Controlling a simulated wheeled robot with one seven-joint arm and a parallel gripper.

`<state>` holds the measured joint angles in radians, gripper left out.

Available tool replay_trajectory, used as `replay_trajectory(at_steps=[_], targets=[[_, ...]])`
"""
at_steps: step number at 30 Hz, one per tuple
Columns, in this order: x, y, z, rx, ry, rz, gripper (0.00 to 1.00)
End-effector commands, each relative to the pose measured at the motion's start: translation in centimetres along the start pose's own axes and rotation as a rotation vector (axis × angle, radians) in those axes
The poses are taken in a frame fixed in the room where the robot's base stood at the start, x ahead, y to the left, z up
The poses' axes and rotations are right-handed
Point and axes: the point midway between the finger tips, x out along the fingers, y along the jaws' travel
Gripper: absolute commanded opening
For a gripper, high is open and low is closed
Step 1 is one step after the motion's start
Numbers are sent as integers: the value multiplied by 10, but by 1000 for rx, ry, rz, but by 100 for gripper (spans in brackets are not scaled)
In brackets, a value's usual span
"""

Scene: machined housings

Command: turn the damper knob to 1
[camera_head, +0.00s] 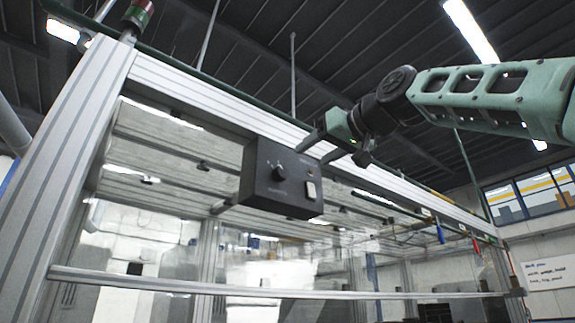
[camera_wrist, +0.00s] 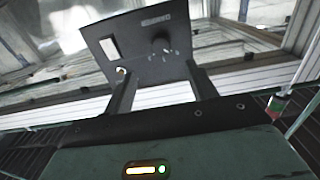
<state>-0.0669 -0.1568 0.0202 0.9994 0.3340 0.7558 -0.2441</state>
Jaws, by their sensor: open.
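The damper knob (camera_head: 279,173) is a small round black knob on the front of a dark control box (camera_head: 258,202). The box is fixed to the aluminium frame of an enclosure. In the wrist view the knob (camera_wrist: 160,46) shows near the right of the box face, with small pale marks beside it. Which mark it points to is too small to read. My gripper (camera_head: 318,150) is open and empty, above and to the right of the knob. In the wrist view its two fingers (camera_wrist: 163,80) are apart, with the box beyond them and the knob clear of both.
A pale rocker switch (camera_head: 311,190) sits right of the knob on the same box; it also shows in the wrist view (camera_wrist: 108,48). The aluminium beam (camera_head: 200,95) runs behind the box. A signal lamp (camera_head: 138,15) stands on the left corner. Space before the box looks free.

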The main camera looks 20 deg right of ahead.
Motion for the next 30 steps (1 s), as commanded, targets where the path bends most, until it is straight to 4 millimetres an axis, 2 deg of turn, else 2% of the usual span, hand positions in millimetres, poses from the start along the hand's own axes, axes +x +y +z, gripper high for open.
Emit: replay_trajectory(at_steps=[1,9,15,21,29,30], targets=[[12,0,-4,1,-3,-1,57],[68,0,-4,1,-4,-2,57],[96,0,-3,0,-1,-1,57],[108,0,-1,0,1,-1,57],[109,0,0,0,1,-1,57],[109,0,0,0,1,-1,51]])
